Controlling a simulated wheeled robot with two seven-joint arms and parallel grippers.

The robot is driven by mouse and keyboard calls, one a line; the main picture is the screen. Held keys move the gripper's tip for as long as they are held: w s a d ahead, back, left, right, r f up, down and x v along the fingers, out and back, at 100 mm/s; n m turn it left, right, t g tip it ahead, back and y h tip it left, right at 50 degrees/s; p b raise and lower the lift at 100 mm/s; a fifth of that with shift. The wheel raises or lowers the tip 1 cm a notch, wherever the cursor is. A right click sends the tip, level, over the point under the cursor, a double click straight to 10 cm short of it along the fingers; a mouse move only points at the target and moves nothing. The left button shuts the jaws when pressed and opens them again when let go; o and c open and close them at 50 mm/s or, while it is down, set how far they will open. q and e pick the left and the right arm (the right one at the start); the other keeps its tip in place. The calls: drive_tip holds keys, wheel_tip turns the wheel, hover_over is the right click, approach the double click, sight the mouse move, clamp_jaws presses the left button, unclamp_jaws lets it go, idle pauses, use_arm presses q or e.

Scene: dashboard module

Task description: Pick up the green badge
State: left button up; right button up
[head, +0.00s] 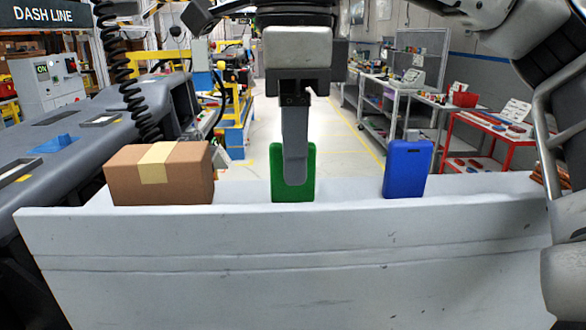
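The green badge (308,172) stands upright on the pale grey ledge near the middle of the head view. My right gripper (295,165) hangs down from the top, over the badge. One grey finger covers the middle of the badge, whose green sides and lower edge show around it. The other finger is hidden, so I cannot tell whether the fingers are apart or touch the badge. I do not see my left gripper.
A cardboard box (160,174) with tape stands on the ledge (290,260) to the left. A blue badge-like block (408,168) stands to the right. The ledge between them is otherwise clear. A dark dashboard (70,160) lies at the left.

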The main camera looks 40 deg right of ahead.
drive_tip(key=shift+f, duration=0.2)
clamp_jaws()
